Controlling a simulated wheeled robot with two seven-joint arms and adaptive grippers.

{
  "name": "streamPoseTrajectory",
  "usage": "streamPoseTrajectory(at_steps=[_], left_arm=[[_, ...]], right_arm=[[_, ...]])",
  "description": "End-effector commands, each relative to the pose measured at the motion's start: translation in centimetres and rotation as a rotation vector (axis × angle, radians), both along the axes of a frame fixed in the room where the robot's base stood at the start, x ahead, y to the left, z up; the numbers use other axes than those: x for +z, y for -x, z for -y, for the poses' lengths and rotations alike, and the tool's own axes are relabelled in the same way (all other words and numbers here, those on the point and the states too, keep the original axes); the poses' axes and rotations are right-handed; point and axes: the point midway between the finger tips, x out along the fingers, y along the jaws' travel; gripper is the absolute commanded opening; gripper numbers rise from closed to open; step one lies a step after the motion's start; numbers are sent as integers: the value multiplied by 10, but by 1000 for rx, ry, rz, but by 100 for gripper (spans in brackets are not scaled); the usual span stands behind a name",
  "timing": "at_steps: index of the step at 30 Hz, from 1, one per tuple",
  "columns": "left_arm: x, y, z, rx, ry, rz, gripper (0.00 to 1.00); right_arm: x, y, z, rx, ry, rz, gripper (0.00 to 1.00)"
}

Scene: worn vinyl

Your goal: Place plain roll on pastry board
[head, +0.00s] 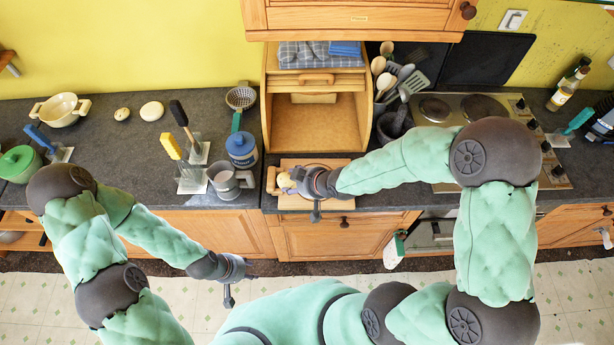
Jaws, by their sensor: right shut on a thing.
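The wooden pastry board (291,203) lies at the counter's front edge, below the open wooden bread bin. My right gripper (291,181) is over the board's left part, shut on a small tan roll (285,180), likely the plain roll. The fingers partly hide the roll; I cannot tell whether it touches the board. My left gripper (236,284) is low in front of the cabinets, away from the counter; its fingers are too small to judge.
A speckled roll (122,114) and a pale roll (152,110) sit on the counter at left. A metal jug (226,182) and a blue jar (241,148) stand left of the board. The bread bin (315,122) is behind it; the hob (470,108) is right.

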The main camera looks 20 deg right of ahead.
Motion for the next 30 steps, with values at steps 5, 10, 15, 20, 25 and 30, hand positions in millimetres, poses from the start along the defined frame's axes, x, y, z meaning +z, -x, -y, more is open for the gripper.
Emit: streamPoseTrajectory(at_steps=[5, 10, 15, 20, 25, 30], left_arm=[[7, 0, 0, 0, 0, 0, 40], [8, 0, 0, 0, 0, 0, 40], [8, 0, 0, 0, 0, 0, 40], [9, 0, 0, 0, 0, 0, 40], [9, 0, 0, 0, 0, 0, 40], [8, 0, 0, 0, 0, 0, 40]], right_arm=[[-11, -20, 16, -4, -1, -3, 26], [-32, -37, 30, -3, -1, -3, 26], [-55, -52, 42, -4, -2, -3, 26], [-67, -61, 48, -2, -1, 1, 26], [-75, -65, 52, -1, -1, -1, 26], [-98, -66, 52, -2, -1, -2, 26]])
